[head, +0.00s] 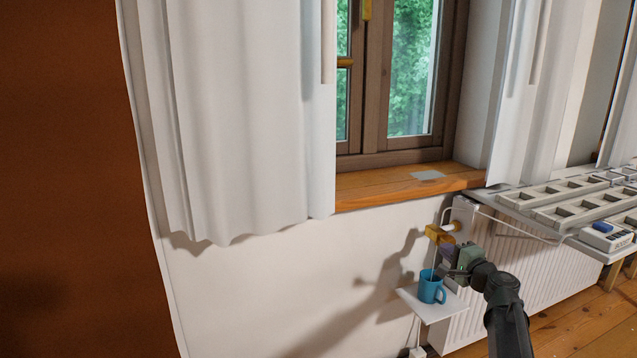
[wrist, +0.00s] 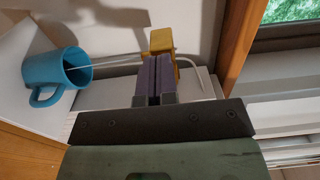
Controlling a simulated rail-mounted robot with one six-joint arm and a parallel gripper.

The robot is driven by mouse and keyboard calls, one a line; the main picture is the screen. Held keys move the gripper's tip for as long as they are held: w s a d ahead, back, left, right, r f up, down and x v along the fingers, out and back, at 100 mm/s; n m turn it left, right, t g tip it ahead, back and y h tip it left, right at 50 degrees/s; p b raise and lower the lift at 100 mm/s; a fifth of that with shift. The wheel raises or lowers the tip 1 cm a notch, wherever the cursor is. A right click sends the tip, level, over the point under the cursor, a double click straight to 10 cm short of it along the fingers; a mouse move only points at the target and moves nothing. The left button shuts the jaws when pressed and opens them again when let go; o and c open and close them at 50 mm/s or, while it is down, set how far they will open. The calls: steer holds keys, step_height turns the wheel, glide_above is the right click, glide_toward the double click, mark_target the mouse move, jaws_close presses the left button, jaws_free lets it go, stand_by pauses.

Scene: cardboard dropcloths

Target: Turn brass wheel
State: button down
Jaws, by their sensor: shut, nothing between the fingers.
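A yellow-brass blocky piece (head: 437,234) sits at the upper left end of the radiator, with a small round brass part (head: 457,226) beside it. I take these to be the brass wheel and its valve, but cannot tell their exact shapes. In the wrist view the brass piece (wrist: 163,42) lies just beyond my fingertips, partly hidden by them. My gripper (head: 446,249) is shut and empty, just below the brass piece. In the wrist view its purple fingers (wrist: 155,80) are together. I cannot tell whether they touch the brass.
A blue mug (head: 430,290) with a thin rod stands on a small white shelf (head: 440,309), close to my gripper; the mug also shows in the wrist view (wrist: 54,75). The white radiator (head: 530,270) is behind my arm. A rack-covered ledge (head: 510,205) holds a white-and-blue box (head: 606,236).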

steer(key=shift+w+r, duration=0.2)
steer(key=shift+w, duration=0.65)
steer(key=s, duration=0.6)
steer(key=shift+s+d+f, duration=0.25)
steer(key=shift+d+f, duration=0.1)
steer(key=shift+d, duration=0.1)
